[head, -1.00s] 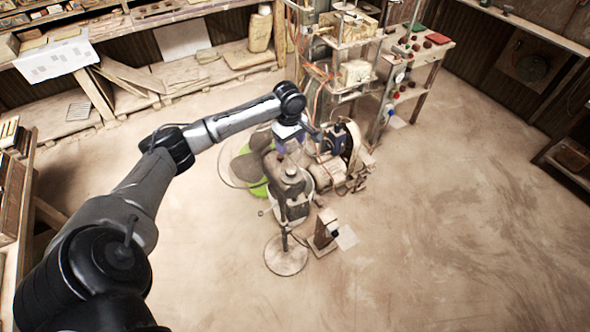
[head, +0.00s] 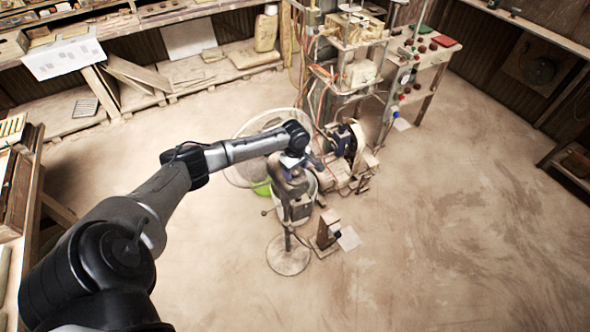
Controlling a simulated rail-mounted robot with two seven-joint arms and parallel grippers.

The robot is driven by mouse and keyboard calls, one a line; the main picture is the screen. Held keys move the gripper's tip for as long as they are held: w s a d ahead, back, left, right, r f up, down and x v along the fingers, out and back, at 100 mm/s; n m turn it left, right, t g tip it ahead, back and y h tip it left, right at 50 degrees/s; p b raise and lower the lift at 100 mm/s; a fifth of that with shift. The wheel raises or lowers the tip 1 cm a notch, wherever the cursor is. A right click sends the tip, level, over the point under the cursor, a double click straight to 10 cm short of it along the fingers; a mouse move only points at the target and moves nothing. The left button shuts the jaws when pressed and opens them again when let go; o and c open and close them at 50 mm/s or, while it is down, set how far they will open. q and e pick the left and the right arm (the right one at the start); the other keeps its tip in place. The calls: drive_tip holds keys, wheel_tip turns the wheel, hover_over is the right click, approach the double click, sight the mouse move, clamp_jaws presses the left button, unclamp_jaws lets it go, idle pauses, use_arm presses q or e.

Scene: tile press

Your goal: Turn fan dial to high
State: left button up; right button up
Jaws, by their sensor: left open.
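The standing fan has a pale round base (head: 288,254), a thin pole and a wire cage (head: 240,172) with green behind it. My left arm reaches in from the left, and its left gripper (head: 292,172) points down at the fan's head, just above or against the fan's motor part. The gripper is open and holds nothing that I can see; its fingertips are small and blend with the fan. I cannot make out the fan dial or its setting. Contact between fingers and fan cannot be told. My right gripper is not in view.
A motor-like machine (head: 345,150) stands close right of the fan. A small stand with a pale plate (head: 348,238) is near the base. A cluttered shelf rack (head: 345,85) rises behind, beside a table with red and green buttons (head: 432,50). Floor at right is clear.

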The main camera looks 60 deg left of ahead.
use_arm(q)
drive_tip(key=shift+f, duration=0.45)
drive_tip(key=shift+c, duration=0.3)
